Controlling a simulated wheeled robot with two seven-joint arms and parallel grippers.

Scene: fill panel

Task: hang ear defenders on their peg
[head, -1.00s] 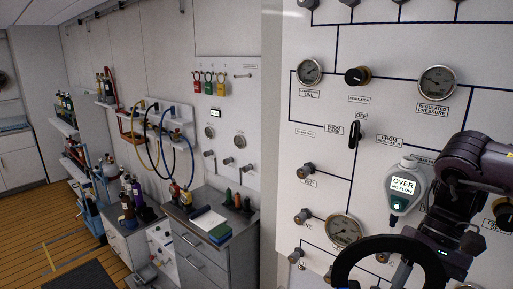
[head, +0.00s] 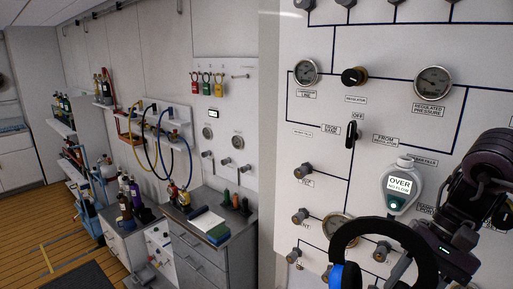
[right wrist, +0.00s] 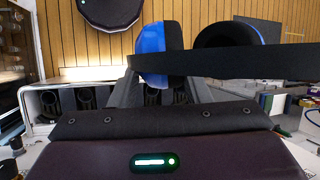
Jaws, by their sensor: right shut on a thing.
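The ear defenders have a black headband (head: 428,245) and blue-edged cups. In the head view they are at the bottom right, with one blue cup (head: 337,277) cut by the lower edge. My right gripper (head: 402,268) is shut on the headband and holds it in front of the gauge panel. In the right wrist view the headband (right wrist: 230,66) crosses beyond the fingers, with a blue cup (right wrist: 150,38) and a darker second cup (right wrist: 228,36) behind it. A small peg-like bar (head: 240,76) sticks out of the far wall panel; I cannot tell whether it is their peg. My left gripper is not in view.
A grey cabinet (head: 200,257) with books and small bottles stands below the far panel.

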